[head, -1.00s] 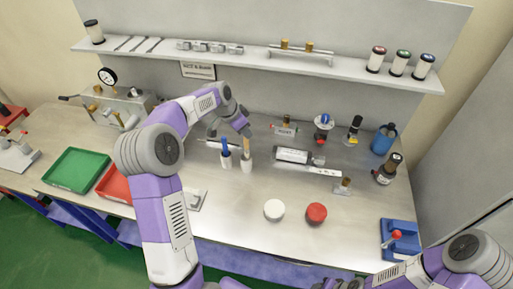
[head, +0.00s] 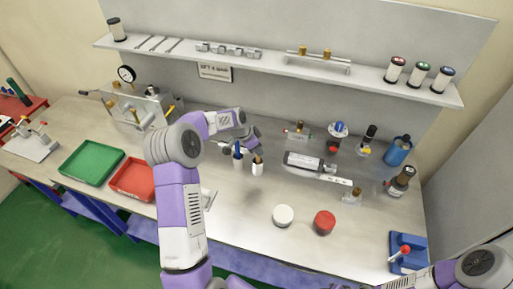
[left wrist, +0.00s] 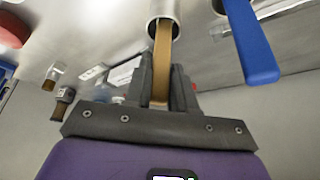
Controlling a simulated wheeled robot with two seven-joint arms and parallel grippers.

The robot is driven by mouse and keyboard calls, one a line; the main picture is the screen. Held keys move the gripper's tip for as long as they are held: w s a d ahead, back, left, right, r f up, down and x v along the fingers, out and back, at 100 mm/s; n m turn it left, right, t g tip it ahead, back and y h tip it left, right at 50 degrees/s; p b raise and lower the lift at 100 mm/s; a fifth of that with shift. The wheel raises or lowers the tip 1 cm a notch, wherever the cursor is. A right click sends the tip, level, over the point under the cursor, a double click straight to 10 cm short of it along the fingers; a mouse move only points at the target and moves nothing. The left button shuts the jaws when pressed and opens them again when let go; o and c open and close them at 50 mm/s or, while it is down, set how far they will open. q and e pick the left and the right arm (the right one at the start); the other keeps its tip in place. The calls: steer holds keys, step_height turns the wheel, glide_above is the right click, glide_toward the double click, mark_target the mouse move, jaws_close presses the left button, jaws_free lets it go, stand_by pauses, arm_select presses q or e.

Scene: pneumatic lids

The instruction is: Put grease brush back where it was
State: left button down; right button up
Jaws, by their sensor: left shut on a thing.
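The grease brush has a flat tan handle, seen in the left wrist view (left wrist: 161,60) and as a short piece in the head view (head: 258,159). Its far end is inside the mouth of a white cup (head: 257,169), whose rim shows in the left wrist view (left wrist: 150,22). My left gripper (left wrist: 161,88) is shut on the handle, just above the cup. In the head view the gripper (head: 256,149) is small and partly hidden by its wrist. The brush head is hidden inside the cup. My right gripper is out of view; only the right arm shows at lower right.
A second white cup (head: 238,164) with a blue-handled tool (head: 238,149) stands close to the left. A cylinder (head: 304,161) lies to the right. White (head: 283,215) and red (head: 324,222) round lids lie in front. A shelf (head: 280,66) runs above the bench.

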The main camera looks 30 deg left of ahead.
arm_select(q)
steer(key=c, duration=1.4)
jaws_free()
steer(key=shift+f, duration=0.15)
steer(key=o, duration=0.5)
steer(key=shift+c, duration=0.2)
steer(key=shift+r, duration=0.5)
steer(key=v, duration=1.1)
steer(key=shift+s+r+b, duration=0.15)
steer(key=shift+s+b, duration=0.15)
